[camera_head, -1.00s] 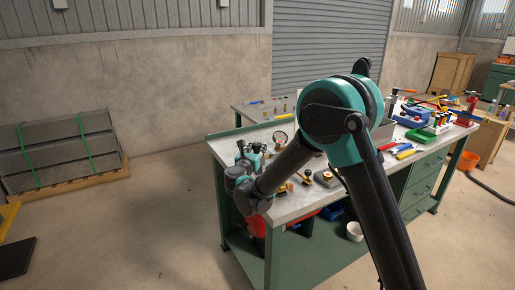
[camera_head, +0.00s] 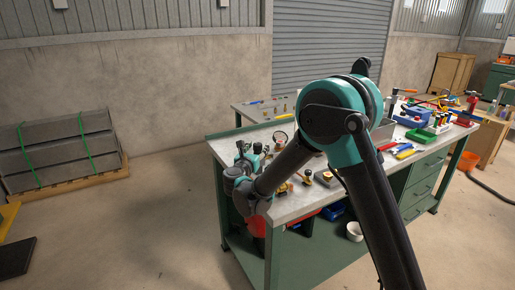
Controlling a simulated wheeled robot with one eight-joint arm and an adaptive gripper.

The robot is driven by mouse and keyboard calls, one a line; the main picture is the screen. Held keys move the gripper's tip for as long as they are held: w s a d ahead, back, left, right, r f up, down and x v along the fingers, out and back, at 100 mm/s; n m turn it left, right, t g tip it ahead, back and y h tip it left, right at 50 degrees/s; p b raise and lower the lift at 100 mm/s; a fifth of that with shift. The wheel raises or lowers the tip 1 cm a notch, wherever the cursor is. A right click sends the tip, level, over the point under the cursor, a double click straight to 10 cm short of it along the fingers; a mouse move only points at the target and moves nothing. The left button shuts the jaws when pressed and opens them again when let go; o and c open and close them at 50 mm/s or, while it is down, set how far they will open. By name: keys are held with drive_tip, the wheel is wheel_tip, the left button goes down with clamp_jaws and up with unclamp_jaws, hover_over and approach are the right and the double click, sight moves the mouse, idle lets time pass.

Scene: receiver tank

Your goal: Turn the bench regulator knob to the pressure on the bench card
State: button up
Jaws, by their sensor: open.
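A round white-faced gauge (camera_head: 281,137) stands on the workbench (camera_head: 302,203) at its left part, just right of my gripper. My gripper (camera_head: 251,151) is over the bench's left end, small in view and partly screened by my own wrist. It appears open, with nothing visible between its fingers. I cannot make out the regulator knob; my forearm covers part of the bench near the gauge. I cannot make out a bench card or any pressure written on it. Small brass-and-black fittings (camera_head: 307,177) lie near the front edge.
Further right on the bench are yellow and blue tools (camera_head: 404,151), a green tray (camera_head: 420,135) and a blue box (camera_head: 411,114).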

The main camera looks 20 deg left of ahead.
drive_tip(key=s, duration=1.1)
drive_tip(key=shift+s+d, duration=0.25)
drive_tip(key=shift+d, duration=0.05)
drive_tip(key=shift+c, duration=0.2)
